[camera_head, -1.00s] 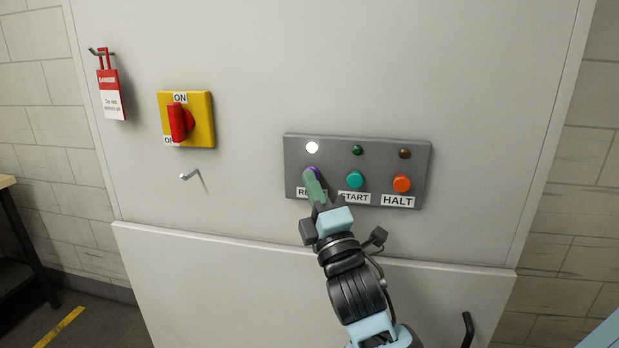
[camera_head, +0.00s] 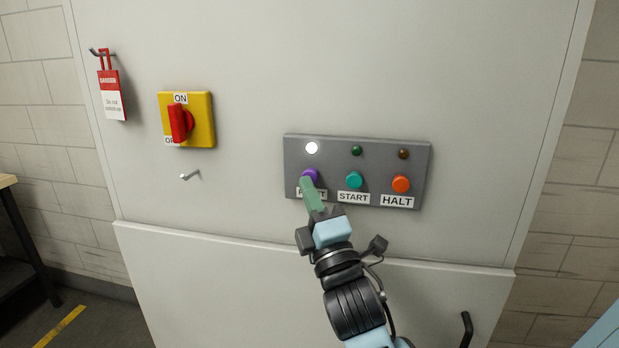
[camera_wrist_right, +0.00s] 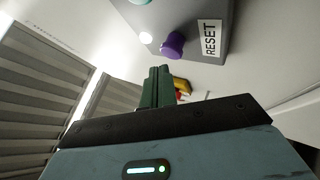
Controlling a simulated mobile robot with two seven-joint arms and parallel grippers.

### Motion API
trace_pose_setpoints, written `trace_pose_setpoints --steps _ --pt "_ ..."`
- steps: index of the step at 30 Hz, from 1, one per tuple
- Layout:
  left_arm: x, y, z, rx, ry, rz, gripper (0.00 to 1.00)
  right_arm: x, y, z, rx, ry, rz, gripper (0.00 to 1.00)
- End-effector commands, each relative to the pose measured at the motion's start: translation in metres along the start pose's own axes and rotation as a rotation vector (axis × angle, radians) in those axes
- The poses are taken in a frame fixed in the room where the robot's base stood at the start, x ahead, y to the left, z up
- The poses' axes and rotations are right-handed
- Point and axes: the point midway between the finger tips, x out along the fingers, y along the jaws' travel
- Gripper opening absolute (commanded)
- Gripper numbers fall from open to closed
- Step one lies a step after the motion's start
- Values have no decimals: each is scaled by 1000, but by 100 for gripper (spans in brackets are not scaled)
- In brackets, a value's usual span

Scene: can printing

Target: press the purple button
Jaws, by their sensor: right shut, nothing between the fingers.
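The purple button (camera_head: 309,175) sits at the left of the grey control panel (camera_head: 333,155), above a label that my gripper partly covers. The purple button also shows in the right wrist view (camera_wrist_right: 173,44), beside a label reading RESET. A white lamp (camera_head: 312,148) above it is lit. My right gripper (camera_head: 308,185) is shut and empty, its green fingertips just below the purple button in the head view. In the right wrist view the fingertips (camera_wrist_right: 158,72) show apart from the button, with a gap between. My left gripper is not in view.
A teal START button (camera_head: 355,180) and an orange HALT button (camera_head: 401,184) sit to the right on the panel.

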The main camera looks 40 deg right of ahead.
Motion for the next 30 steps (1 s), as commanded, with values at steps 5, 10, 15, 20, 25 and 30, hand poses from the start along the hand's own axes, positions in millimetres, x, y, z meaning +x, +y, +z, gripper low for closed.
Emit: trace_pose_setpoints --steps 5,10,15,20,25,30 --pt "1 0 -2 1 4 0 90 0 0 0 0 1 0 0" --pt "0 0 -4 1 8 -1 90 -8 6 -6 1 2 0 0" --pt "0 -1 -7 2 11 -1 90 -18 13 -13 2 1 0 0" --pt "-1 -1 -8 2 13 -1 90 -27 20 -20 2 1 0 0" --pt "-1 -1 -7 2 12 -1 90 -34 25 -25 2 1 0 0" --pt "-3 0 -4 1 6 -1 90 -35 25 -26 0 0 0 0"
